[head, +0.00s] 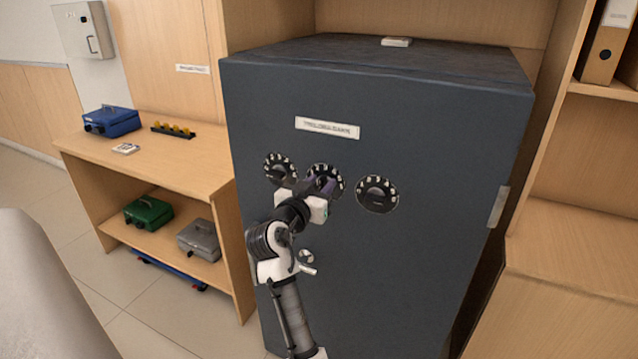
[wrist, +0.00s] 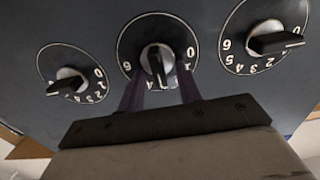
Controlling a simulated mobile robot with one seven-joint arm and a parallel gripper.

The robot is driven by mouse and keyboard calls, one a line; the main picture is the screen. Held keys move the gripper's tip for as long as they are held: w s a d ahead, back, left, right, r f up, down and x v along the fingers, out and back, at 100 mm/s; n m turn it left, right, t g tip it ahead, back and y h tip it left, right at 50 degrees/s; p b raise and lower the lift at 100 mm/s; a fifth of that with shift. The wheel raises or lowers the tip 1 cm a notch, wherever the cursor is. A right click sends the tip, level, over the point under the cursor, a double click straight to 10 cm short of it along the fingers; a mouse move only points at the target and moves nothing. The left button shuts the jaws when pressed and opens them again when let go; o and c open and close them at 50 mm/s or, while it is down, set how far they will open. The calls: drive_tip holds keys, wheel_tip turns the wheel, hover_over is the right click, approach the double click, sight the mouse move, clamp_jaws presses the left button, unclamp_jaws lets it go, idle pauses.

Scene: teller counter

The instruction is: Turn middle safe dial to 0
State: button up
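The dark safe (head: 430,260) has three round black dials in a row on its front. The middle dial (head: 338,175) is partly hidden by my gripper (head: 320,187) in the head view. In the wrist view, the middle dial (wrist: 130,45) has its pointer directed down in the picture, while its 0 is at the right side. The two dark purple fingers of my gripper (wrist: 160,88) are apart, one on each side of the middle knob (wrist: 155,58). Whether they touch it I cannot tell. The lower numerals are partly hidden.
The left dial (head: 279,169) and right dial (head: 377,195) sit close on either side. A small handle (head: 308,257) is below the dials. A wooden desk (head: 185,165) with cash boxes stands left, and shelving (head: 570,235) stands right.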

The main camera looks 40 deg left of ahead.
clamp_jaws()
drive_tip(key=shift+n, duration=0.3)
drive_tip(key=n+p, duration=0.1)
drive_tip(key=n, duration=0.1)
drive_tip(key=n+p, duration=0.1)
drive_tip(key=n, duration=0.2)
drive_tip(key=n+p, duration=0.1)
drive_tip(key=n, duration=0.2)
drive_tip(key=shift+s+a+f+p, duration=0.1)
drive_tip(key=shift+a+p, duration=0.25)
drive_tip(key=shift+a, duration=0.05)
drive_tip(key=shift+a+f+n+p, duration=0.1)
drive_tip(key=shift+f+n+p, duration=0.1)
drive_tip(key=shift+n+p, duration=1)
drive_tip(key=shift+a+f+n+p, duration=0.15)
drive_tip(key=shift+n+p, duration=0.3)
drive_tip(key=shift+n, duration=1.4)
drive_tip(key=shift+d+f+n+p, duration=0.1)
drive_tip(key=shift+f+n+p, duration=0.1)
drive_tip(key=shift+n+p, duration=1)
drive_tip(key=shift+n+b, duration=0.3)
drive_tip(key=shift+n, duration=0.25)
